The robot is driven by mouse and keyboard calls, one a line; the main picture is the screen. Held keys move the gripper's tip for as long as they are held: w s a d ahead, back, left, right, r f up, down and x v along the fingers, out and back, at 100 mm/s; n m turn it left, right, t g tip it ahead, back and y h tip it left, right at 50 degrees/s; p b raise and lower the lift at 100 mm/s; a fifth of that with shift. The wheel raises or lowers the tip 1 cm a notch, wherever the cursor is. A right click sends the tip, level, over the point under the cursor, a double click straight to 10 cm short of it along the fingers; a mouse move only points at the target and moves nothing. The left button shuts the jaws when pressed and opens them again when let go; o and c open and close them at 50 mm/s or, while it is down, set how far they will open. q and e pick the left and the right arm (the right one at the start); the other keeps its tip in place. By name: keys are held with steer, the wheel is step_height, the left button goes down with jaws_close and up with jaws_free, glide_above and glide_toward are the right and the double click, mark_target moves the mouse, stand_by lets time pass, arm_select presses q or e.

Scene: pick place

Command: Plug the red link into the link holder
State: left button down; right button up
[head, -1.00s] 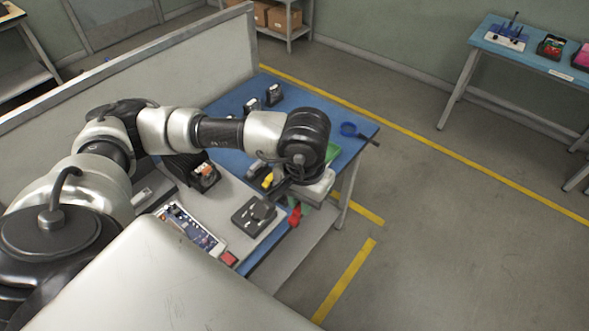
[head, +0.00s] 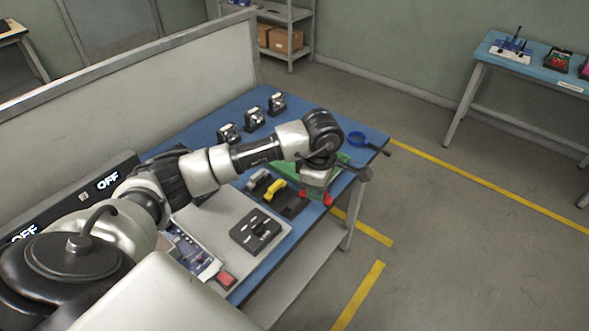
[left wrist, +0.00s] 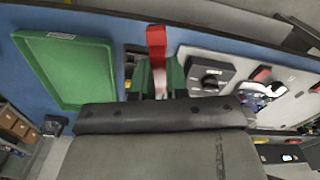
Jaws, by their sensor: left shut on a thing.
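My left gripper (head: 317,190) is shut on the red link (head: 328,198) near the table's right edge. In the left wrist view, the red link (left wrist: 157,45) stands up between the green fingers of this gripper (left wrist: 158,77). The dark link holder (head: 292,204) lies just left of the gripper in the head view, with a yellow link (head: 275,190) and a grey link (head: 258,181) at it. The red link appears apart from these two. The gripper hides the holder's right end, so I cannot tell whether the link touches it. My right gripper is not in view.
A green tray (head: 345,168) lies behind the gripper. A black block (head: 256,232) with switches sits on the grey panel in front. Several black devices (head: 277,103) stand farther back.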

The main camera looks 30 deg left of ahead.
arm_select(q)
steer(key=w+a+f+n+p, duration=0.25)
steer(key=a+n, duration=0.45)
steer(key=n, duration=0.6)
steer(key=n+b, duration=0.2)
steer(key=b, duration=0.2)
glide_above(294, 204)
steer(key=shift+w+f, duration=0.15)
steer(key=shift+f, duration=2.65)
steer(key=shift+f, duration=0.15)
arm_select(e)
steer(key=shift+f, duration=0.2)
arm_select(q)
steer(key=shift+f+b, duration=0.45)
steer(key=shift+f, duration=0.3)
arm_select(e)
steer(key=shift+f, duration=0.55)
arm_select(q)
steer(key=c, duration=1.1)
jaws_free()
steer(key=shift+o, duration=0.7)
